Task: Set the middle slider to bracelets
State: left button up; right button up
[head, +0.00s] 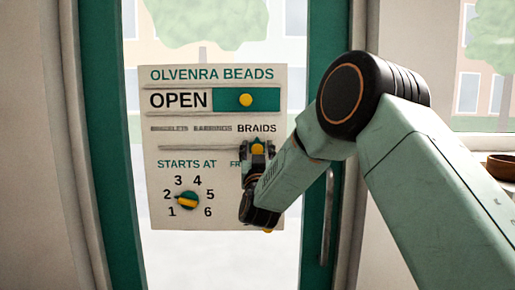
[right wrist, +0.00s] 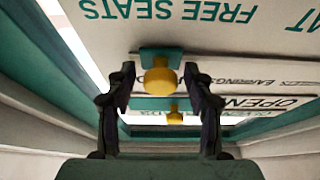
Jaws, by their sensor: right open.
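The white board (head: 218,238) headed OLVENRA BEADS hangs on the door. Its middle row reads BRACELETS, EARRINGS and BRAIDS, with BRAIDS in bold dark letters and the other two words grey. The middle slider's yellow knob (head: 257,149), on a teal piece, is at the right end of its track, below BRAIDS. My right gripper (head: 257,145) is open at this knob. In the right wrist view the knob (right wrist: 160,80) lies between the two spread fingers, with gaps visible on both sides. My left gripper is in neither view.
Above is the OPEN slider, its yellow knob (head: 246,100) on a teal panel. Lower left is the STARTS AT dial (head: 187,201), numbered around its rim. My right arm hides the board's lower right. A door handle (head: 326,215) stands to the right; a bowl (head: 500,166) is at far right.

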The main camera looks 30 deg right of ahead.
jog(key=shift+w+d, duration=0.15)
jog(key=shift+w, duration=0.05)
jog(key=shift+s+a+r, duration=0.1)
jog(key=shift+s+a, duration=0.05)
jog(key=shift+a, duration=0.05)
jog(key=shift+c, duration=0.9)
grip_shut()
